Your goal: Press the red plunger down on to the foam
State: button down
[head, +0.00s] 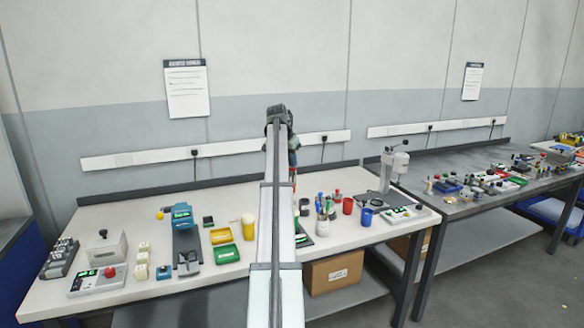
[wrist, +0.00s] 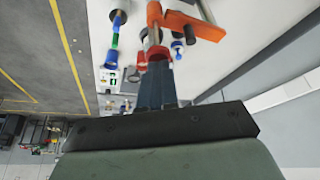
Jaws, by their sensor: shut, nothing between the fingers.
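My gripper (wrist: 157,88) shows in the wrist view as dark blue fingers reaching up from its dark body, shut with nothing held. An orange-red part (wrist: 190,26) with a bar and an upright end lies beyond the fingertips. I cannot tell if it is the red plunger, or if the fingers touch it. In the head view my arm hides much of the middle of the bench. A thin red piece (head: 294,183) shows just right of my arm, above a small green-topped item (head: 303,241). The foam cannot be made out in either view.
Yellow and green trays (head: 226,254) lie left. A second bench (head: 470,208) stands right.

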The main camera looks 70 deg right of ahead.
jog(key=shift+f, duration=1.7)
jog(key=shift+r, duration=0.15)
dwell(0.6)
jog(key=shift+r, duration=3.95)
